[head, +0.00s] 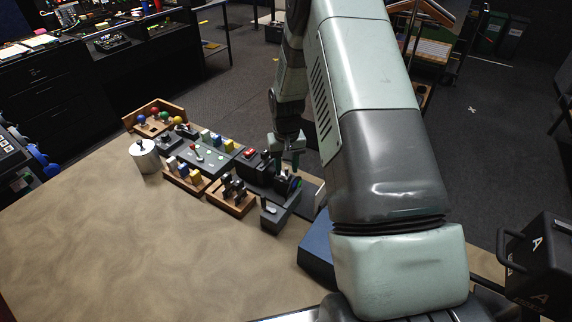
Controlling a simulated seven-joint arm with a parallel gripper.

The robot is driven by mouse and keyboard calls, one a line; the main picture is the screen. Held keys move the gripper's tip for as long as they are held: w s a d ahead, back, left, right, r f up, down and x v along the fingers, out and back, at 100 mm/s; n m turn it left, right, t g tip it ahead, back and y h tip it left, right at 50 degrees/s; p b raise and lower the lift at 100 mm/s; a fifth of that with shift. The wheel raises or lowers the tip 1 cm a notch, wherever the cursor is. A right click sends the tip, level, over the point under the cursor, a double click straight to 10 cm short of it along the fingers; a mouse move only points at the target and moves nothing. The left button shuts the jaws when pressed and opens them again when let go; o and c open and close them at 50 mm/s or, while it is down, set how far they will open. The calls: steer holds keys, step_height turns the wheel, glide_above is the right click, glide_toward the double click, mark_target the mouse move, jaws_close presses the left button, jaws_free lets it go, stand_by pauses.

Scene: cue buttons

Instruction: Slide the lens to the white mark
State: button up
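A dark lens-like part (292,183) with a bluish-purple glint and a bit of green stands at the right end of a black device (258,173) on the table. A white mark is too small to make out. My gripper (287,166) points down just above and behind the lens, close to it. Whether it touches the lens cannot be told. The fingertips are small and partly lost against the dark device, so their opening is unclear.
On the tan table (130,230) stand a wooden tray with coloured balls (155,118), a white cylinder (145,156), a grey button panel (207,153), wooden racks with coloured blocks (186,175) and a grey box (279,212). The front left table area is clear.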

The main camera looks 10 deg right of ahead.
steer(key=shift+r, duration=0.1)
step_height(320, 180, up, 11)
steer(key=shift+f, duration=0.2)
stand_by(0.4)
step_height(320, 180, up, 10)
steer(key=t, duration=0.1)
glide_above(287, 168)
steer(key=s, duration=0.4)
steer(key=s+a+r+t, duration=0.2)
steer(key=s+r, duration=0.5)
steer(key=r, duration=0.3)
steer(key=s+r+t, duration=0.1)
steer(key=s+r, duration=0.1)
steer(key=s, duration=0.8)
steer(key=s+r+t, duration=0.1)
steer(key=s+r, duration=0.2)
steer(key=s, duration=0.7)
steer(key=shift+a+r+t, duration=0.3)
steer(key=shift+a, duration=0.15)
